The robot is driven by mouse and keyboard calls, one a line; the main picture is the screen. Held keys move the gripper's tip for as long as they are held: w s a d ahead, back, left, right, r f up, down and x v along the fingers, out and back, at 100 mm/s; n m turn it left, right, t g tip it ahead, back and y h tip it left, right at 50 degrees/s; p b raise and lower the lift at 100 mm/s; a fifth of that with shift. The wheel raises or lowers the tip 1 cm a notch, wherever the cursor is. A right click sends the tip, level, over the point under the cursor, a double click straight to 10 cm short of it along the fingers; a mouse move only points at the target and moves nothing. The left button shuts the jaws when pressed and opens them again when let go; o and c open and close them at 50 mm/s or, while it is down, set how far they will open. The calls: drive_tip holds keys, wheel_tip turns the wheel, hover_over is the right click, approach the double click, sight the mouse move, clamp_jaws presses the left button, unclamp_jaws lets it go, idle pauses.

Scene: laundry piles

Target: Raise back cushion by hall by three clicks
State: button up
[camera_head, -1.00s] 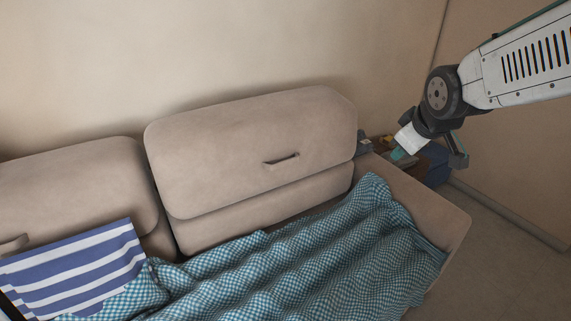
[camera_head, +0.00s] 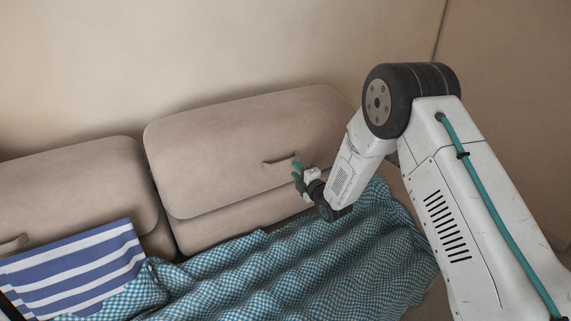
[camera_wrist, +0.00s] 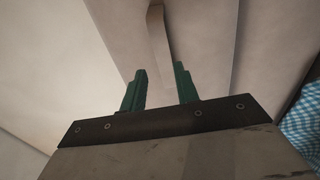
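The right back cushion (camera_head: 215,160) of the beige sofa leans against the wall, with a lower padded section (camera_head: 225,228) showing below it. A beige strap handle (camera_head: 275,161) is on its front face. My gripper (camera_head: 297,170) is just in front of the cushion, beside the right end of the strap. In the wrist view, the green fingers of my gripper (camera_wrist: 158,72) are open. The strap (camera_wrist: 158,35) shows ahead, lined up with the gap between the fingertips. I cannot tell whether the fingers touch the cushion.
The left back cushion (camera_head: 75,185) has its own strap (camera_head: 13,243). A teal checked blanket (camera_head: 300,265) covers the seat below my arm, and a blue-and-white striped cloth (camera_head: 75,265) lies at left. My arm hides the sofa's right end.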

sight(285, 163)
drive_tip(key=shift+y, duration=0.3)
drive_tip(key=x, duration=0.8)
drive_tip(key=shift+s+a+f, duration=0.1)
drive_tip(key=shift+s+f, duration=0.05)
drive_tip(key=shift+f, duration=0.15)
clamp_jaws()
